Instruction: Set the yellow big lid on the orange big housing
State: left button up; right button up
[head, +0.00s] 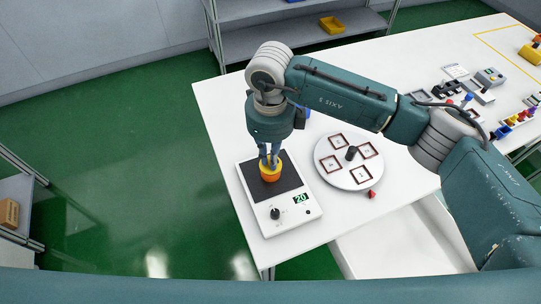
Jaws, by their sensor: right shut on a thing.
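The orange big housing (271,179) stands on the black plate of a white bench device near the left end of the table. The yellow big lid (270,168) is on top of it or just above it; at this size I cannot tell whether the two touch. My right gripper (269,160) points straight down and is shut on the yellow lid. Its fingers hide part of the lid. My left gripper is not in view.
The white device (287,220) has a knob and a green display reading 20. A round white turntable (335,179) with several square dark-framed recesses and a black centre knob stands to its right. Small parts and tools lie at the table's far right. The table's left edge is close by.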

jog(key=shift+f+b, duration=0.15)
jog(key=shift+b, duration=0.25)
jog(key=shift+b, duration=0.35)
dwell(1.2)
jog(key=shift+f+b, duration=0.3)
jog(key=shift+b, duration=0.25)
dwell(0.3)
jog(key=o, duration=0.8)
notch_tip(320, 180, up, 12)
jog(key=shift+r, duration=0.1)
dwell(0.5)
